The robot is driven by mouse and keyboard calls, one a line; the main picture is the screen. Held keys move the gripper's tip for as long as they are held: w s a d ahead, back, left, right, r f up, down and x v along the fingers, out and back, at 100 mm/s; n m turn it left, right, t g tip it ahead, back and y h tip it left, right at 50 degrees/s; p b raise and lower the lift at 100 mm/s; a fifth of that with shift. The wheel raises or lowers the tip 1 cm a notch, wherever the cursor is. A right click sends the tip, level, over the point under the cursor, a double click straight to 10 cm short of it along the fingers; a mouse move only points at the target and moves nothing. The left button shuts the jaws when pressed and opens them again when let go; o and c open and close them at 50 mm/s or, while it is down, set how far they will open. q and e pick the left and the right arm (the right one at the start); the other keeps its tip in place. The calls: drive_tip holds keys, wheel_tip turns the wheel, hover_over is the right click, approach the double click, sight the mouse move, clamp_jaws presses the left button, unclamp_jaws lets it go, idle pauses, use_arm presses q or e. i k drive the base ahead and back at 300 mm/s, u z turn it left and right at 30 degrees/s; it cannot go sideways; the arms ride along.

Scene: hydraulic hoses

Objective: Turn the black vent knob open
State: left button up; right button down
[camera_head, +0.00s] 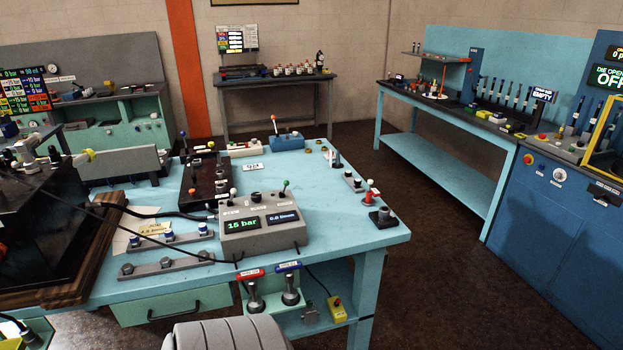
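A blue workbench (330,235) stands in the middle of the view. A black knob (383,212) on a dark square base sits at its near right corner; I cannot tell for certain that it is the vent knob, or how far it is turned. A grey control box (262,239) on the bench shows "15 bar" on one display and a second reading beside it. A white-tipped lever (233,193) and a green-tipped lever (285,185) stand at the box. Neither of my grippers is in view.
A red-handled fitting (371,196) stands just behind the black knob. A dark block with black hoses (45,225) fills the left side. Dark floor (425,285) is free to the right.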

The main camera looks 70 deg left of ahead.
sight(256, 197)
drive_tip(key=u, duration=0.2)
drive_tip(key=i, duration=1.1)
drive_tip(key=u, duration=1.2)
drive_tip(key=i, duration=0.75)
drive_tip(key=u, duration=0.9)
